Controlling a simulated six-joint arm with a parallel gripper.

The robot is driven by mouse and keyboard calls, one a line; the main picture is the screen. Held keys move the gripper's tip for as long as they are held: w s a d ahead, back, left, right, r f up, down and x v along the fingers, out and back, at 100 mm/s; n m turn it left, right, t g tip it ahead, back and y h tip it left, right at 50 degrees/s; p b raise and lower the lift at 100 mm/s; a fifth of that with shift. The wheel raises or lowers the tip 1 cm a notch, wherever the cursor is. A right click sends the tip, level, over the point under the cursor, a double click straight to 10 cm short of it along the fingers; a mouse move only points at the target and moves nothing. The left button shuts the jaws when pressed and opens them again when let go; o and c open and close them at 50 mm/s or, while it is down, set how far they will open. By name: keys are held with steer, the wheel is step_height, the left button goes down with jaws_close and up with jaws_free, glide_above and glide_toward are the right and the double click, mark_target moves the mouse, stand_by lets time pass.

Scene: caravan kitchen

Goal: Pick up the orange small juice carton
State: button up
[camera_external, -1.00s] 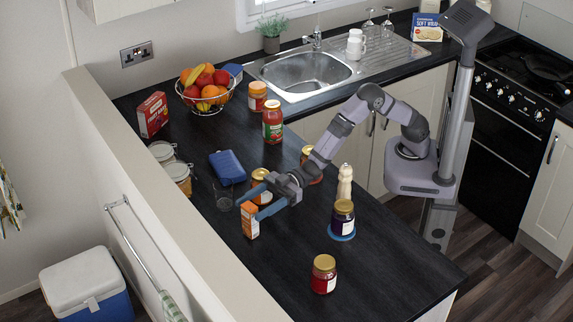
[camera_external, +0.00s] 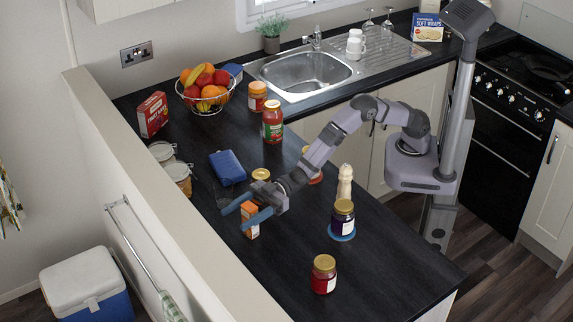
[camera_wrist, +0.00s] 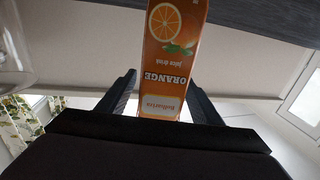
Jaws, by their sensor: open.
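The orange small juice carton (camera_external: 250,219) stands upright on the dark counter in the external view. In the wrist view the carton (camera_wrist: 172,60) appears upside down, with its label facing the camera, between and beyond my fingers. In the wrist view the fingers of my gripper (camera_wrist: 160,92) stand on either side of the carton's near end, with gaps visible on both sides.
A clear glass (camera_external: 224,196) stands just left of the carton. A blue packet (camera_external: 227,167) and a gold-lidded jar (camera_external: 261,174) are behind it. A dark jar (camera_external: 343,220) on a blue coaster and a red jar (camera_external: 324,274) stand to the right. The counter between them is clear.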

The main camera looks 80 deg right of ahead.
steer(key=c, duration=1.3)
steer(key=shift+o, duration=0.2)
step_height(320, 180, up, 10)
steer(key=b, duration=0.2)
